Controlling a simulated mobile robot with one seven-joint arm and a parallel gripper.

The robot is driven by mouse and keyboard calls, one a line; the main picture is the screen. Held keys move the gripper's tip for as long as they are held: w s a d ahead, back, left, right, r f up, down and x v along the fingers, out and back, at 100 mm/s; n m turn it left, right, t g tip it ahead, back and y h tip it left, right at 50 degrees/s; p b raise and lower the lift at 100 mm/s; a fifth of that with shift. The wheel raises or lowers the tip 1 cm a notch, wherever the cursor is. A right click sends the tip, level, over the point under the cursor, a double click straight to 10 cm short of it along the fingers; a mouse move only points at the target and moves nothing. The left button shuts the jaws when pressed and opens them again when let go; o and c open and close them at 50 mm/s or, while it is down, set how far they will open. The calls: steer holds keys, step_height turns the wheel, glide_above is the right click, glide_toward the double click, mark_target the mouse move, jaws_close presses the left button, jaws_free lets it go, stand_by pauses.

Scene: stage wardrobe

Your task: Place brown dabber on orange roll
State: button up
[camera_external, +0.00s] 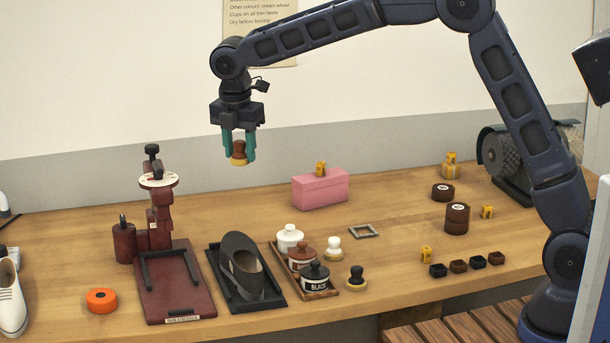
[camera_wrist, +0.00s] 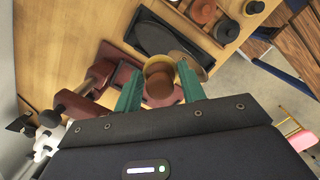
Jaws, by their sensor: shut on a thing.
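My gripper (camera_external: 239,147) is shut on the brown dabber (camera_external: 239,148), which has a brown knob above a yellowish base. It holds the dabber upright, high above the table near the back. In the wrist view the dabber (camera_wrist: 159,86) sits between the two green fingers of my gripper (camera_wrist: 160,91). The orange roll (camera_external: 101,300) lies flat on the table at the front left, with a dark hole in its middle. It is well to the left of and below my gripper. I cannot make out the roll in the wrist view.
A dark red stand (camera_external: 172,285) with an upright post stands between roll and gripper. A black tray (camera_external: 271,298) with a dark shoe-like form and a rack of jars (camera_external: 328,290) are to its right. A white shoe (camera_external: 12,298) is at the left edge. A pink block (camera_external: 320,190) stands behind.

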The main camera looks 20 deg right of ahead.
steer(key=a+n, duration=0.1)
steer(key=a, duration=0.5)
steer(key=a+r+n, duration=0.1)
steer(key=a+n, duration=0.1)
steer(key=a, duration=0.4)
steer(key=w+a+r+n, duration=0.1)
steer(key=a, duration=0.6)
steer(key=shift+r+n, duration=0.25)
steer(key=shift+n, duration=0.05)
steer(key=s+a+f+n, duration=0.2)
steer(key=s+a+n, duration=0.15)
steer(key=a, duration=0.45)
steer(key=n+y, duration=0.1)
steer(key=n, duration=0.4)
glide_above(100, 294)
step_height(100, 294, down, 4)
steer(key=shift+t, duration=0.3)
steer(key=f, duration=1.9)
steer(key=shift+s+f, duration=0.15)
steer(key=shift+s, duration=0.1)
steer(key=shift+f, duration=0.15)
steer(key=o, duration=0.9)
steer(key=shift+o, duration=0.2)
